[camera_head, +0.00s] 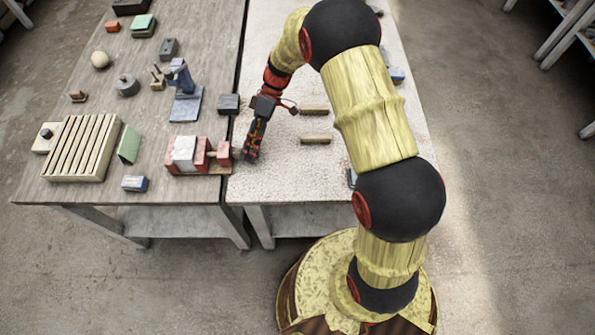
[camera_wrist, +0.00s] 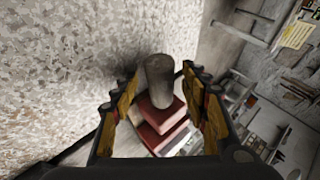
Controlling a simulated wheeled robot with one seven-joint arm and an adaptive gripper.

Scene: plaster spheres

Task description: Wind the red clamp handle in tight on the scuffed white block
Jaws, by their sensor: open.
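The clamp (camera_head: 224,150) sits near the front right corner of the wooden table, with red jaws on a wooden base. The white block (camera_head: 184,149) lies between red parts at its left; its scuffs are too small to make out. My gripper (camera_head: 249,155) is open at the clamp's right end, pointing down and left. In the wrist view a grey cylindrical end (camera_wrist: 158,78) shows between the open fingers, with the red clamp parts (camera_wrist: 165,115) behind it. I cannot tell whether the fingers touch it. The white block is partly hidden there.
Two wooden bars (camera_head: 314,110) lie on the pale table to the right.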

